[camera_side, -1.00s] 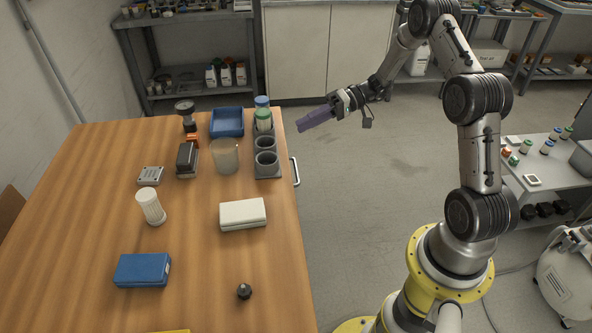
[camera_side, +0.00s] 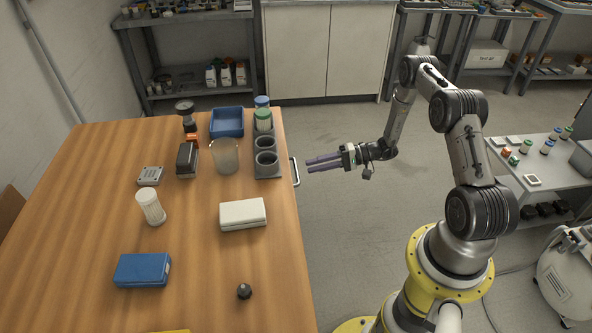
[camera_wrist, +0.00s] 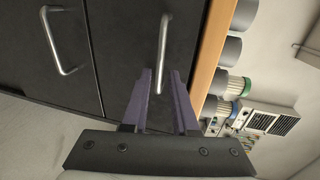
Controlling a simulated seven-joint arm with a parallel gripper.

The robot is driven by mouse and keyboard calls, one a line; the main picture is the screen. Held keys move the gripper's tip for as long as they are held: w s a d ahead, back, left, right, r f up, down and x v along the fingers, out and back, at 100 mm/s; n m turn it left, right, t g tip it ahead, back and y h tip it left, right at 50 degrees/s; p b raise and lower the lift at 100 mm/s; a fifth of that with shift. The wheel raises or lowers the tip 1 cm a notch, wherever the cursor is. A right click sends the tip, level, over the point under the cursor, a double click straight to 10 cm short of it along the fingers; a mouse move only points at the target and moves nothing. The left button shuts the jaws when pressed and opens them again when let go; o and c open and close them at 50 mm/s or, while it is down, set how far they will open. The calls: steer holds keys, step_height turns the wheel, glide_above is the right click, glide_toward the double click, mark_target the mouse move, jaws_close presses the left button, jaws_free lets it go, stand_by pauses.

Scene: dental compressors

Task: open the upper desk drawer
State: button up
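The upper drawer's handle (camera_side: 295,171) is a silver bar on the right side of the wooden desk (camera_side: 200,260), just below its top edge. In the wrist view the dark upper drawer (camera_wrist: 132,45) lies beside the wooden desktop edge, with its handle (camera_wrist: 163,42) ahead of my fingers. A lower drawer with its own handle (camera_wrist: 58,40) shows to its left. Both drawers look shut. My gripper (camera_side: 308,164) is open and empty, with purple fingers pointing at the upper handle and a small gap short of it. It also shows in the wrist view (camera_wrist: 160,80).
On the desktop near that edge stand a grey holder (camera_side: 268,172) with cups, green- and blue-capped jars, a beaker (camera_side: 225,157) and a white box (camera_side: 242,214). The floor between desk and arm base is clear.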

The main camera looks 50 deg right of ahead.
mark_target(296, 168)
steer(key=shift+x, duration=3.15)
jaws_close()
